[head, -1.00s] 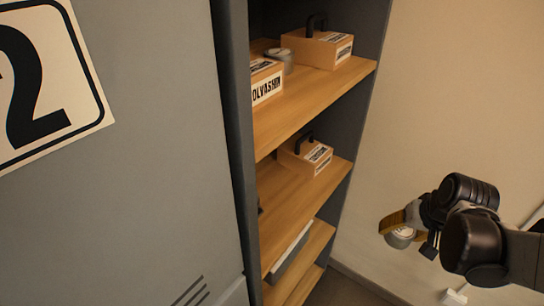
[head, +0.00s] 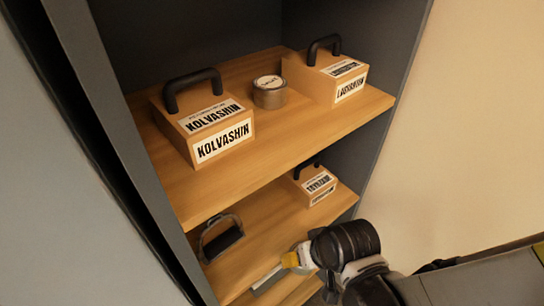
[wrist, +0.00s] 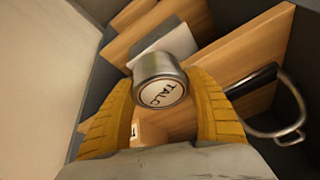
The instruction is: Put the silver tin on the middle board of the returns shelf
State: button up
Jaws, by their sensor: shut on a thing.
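My gripper (wrist: 160,110) has yellow fingers and is shut on a silver tin (wrist: 160,82) with a round white lid label reading TALC. In the head view my gripper (head: 298,260) is in front of the shelf's lower part, near the front edge of the middle visible board (head: 265,225). The held tin is mostly hidden there. A second silver tin (head: 270,93) stands on the upper board (head: 240,145), between two labelled wooden boxes.
The boxes with black handles, one marked KOLVASHIN (head: 205,125) and another (head: 330,80), stand on the upper board. The board below holds a stirrup (head: 222,240) at left and a small box (head: 314,185) at right, with bare wood between. A pale flat object (head: 268,278) lies lower down.

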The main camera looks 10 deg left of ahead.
jog(key=b, duration=0.2)
send_near(267, 211)
jog(key=f, duration=0.4)
jog(key=shift+s+d+f, duration=0.15)
jog(key=shift+s+d, duration=0.1)
jog(key=shift+s, duration=0.05)
jog(key=w+a+f+b, duration=0.1)
jog(key=w+a+b, duration=0.1)
jog(key=shift+w+a+f, duration=0.1)
jog(key=shift+w+f, duration=0.25)
jog(key=shift+w, duration=0.05)
jog(key=shift+s+r, duration=0.1)
jog(key=shift+r, duration=0.05)
jog(key=o, duration=1.3)
